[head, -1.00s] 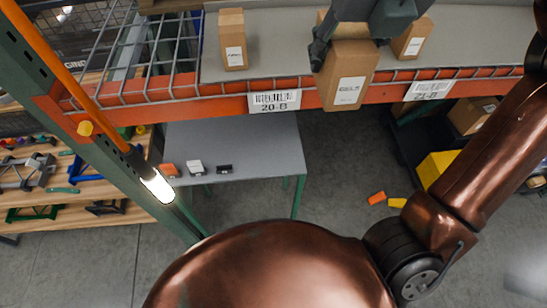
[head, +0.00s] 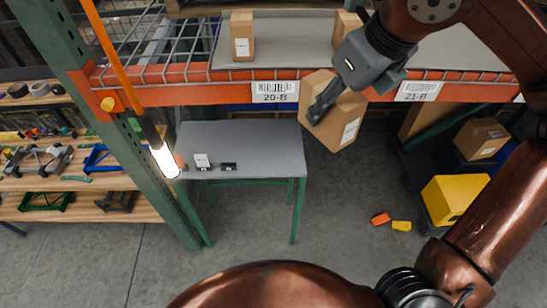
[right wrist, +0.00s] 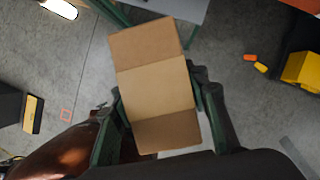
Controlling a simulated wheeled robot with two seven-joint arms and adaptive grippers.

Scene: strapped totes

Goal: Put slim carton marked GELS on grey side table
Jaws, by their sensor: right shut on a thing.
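The slim brown carton (head: 337,122) hangs in my right gripper (head: 332,98), tilted, in front of the orange shelf beam. Its white label shows, but its print is too small to read now. In the right wrist view the carton (right wrist: 155,85) lies between the two fingers of the gripper (right wrist: 160,92), which are shut on its sides. The grey side table (head: 265,150) stands lower and left of the carton, on green legs. Its edge also shows at the top of the right wrist view (right wrist: 185,8). My left gripper is not in view.
Other cartons (head: 242,36) stand on the rack shelf. A green upright (head: 130,150) borders the table's left. A yellow bin (head: 452,197) stands right.

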